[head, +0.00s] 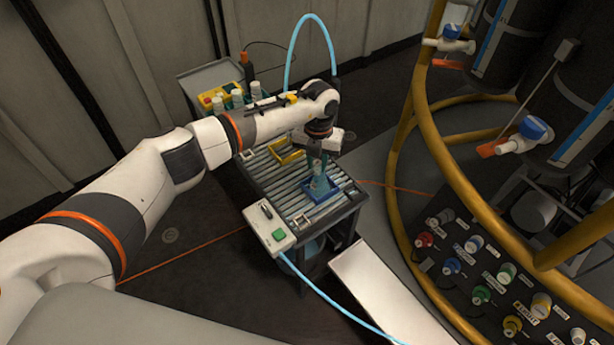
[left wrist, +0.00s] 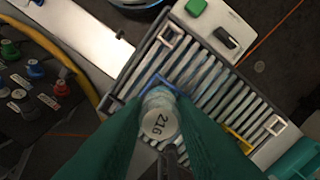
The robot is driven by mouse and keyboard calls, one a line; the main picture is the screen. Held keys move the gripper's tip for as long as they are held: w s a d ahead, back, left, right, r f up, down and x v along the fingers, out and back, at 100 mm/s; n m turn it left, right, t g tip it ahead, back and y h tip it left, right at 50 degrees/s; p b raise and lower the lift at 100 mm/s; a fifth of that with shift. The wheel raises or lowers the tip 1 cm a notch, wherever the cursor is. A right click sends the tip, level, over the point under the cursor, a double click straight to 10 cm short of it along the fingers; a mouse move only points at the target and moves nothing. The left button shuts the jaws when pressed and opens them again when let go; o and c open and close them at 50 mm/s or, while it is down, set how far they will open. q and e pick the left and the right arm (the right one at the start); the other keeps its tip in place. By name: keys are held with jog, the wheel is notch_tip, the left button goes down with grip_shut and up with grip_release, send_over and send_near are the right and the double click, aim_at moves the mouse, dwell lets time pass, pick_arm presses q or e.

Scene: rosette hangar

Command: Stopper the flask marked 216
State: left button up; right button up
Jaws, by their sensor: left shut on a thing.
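The flask marked 216 (head: 319,184) stands in a blue holder (head: 335,202) on the slatted table, a pale glassy shape below my left gripper (head: 321,160). In the left wrist view, its round white top with the number 216 (left wrist: 159,122) lies between the green fingers of my left gripper (left wrist: 163,140). The left gripper is shut on it. I cannot tell whether the white disc is a stopper or the flask's own top. Part of the blue holder shows beside it (left wrist: 157,80). My right gripper is not in view.
The slatted table (head: 262,178) carries a yellow frame (head: 285,152) and a control box with a green button (head: 270,229). Behind it, several white-capped bottles (head: 238,98) stand on a cart. A yellow rail (head: 398,190) and a panel of coloured knobs (head: 480,270) are at right.

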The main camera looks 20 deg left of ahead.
pick_arm(q)
jog(key=shift+n, duration=0.8)
jog(key=w, duration=0.1)
jog(key=w+b, duration=0.1)
jog(key=w, duration=0.2)
jog(key=shift+f, duration=0.3)
jog(key=shift+f+b, duration=0.15)
jog(key=shift+b, duration=0.25)
jog(key=shift+f, duration=0.2)
jog(key=shift+f, duration=0.1)
jog(key=shift+f+b, duration=0.9)
jog(key=shift+b, duration=0.2)
jog(key=shift+f, duration=0.3)
